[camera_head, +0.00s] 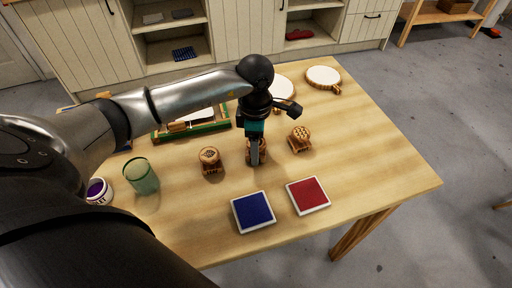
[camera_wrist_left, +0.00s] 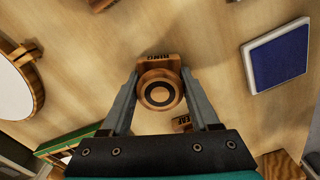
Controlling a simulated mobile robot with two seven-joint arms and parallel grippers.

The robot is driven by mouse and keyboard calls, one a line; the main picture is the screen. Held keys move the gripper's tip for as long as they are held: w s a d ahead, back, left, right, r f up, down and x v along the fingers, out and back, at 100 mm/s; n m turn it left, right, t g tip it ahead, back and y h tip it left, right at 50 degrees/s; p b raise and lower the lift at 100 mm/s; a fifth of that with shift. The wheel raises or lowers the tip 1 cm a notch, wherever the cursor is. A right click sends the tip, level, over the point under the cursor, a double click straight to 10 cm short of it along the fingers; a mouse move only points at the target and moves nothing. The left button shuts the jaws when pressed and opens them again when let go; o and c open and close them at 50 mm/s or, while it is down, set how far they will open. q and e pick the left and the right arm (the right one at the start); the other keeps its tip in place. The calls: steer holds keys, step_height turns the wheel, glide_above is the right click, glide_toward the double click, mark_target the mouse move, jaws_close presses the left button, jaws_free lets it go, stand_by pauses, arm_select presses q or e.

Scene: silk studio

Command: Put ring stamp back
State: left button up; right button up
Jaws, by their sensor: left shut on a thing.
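The ring stamp (camera_wrist_left: 160,90) is a round wooden stamp with a dark ring on its face, which is turned toward the left wrist camera. My left gripper (camera_wrist_left: 160,100) is shut on its sides. A wooden holder with the label RING (camera_wrist_left: 160,60) shows just behind the stamp. I cannot tell whether the stamp rests in it or is slightly above it. In the head view my left gripper (camera_head: 256,160) points down between two other stamps and hides much of the ring stamp. My right gripper is not in view.
A stamp in its holder (camera_head: 211,160) stands left of the gripper, another (camera_head: 299,139) right. Blue pad (camera_head: 253,212) and red pad (camera_head: 308,195) lie nearer. A green cup (camera_head: 142,177) and purple jar (camera_head: 97,191) stand left. A round drum-like piece (camera_head: 323,77) lies behind. The table's right side is clear.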

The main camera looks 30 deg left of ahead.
arm_select(q)
steer(key=shift+f, duration=0.15)
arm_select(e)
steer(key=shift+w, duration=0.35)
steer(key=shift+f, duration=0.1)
arm_select(q)
steer(key=o, duration=1.1)
steer(key=shift+f, duration=0.1)
steer(key=shift+c, duration=0.2)
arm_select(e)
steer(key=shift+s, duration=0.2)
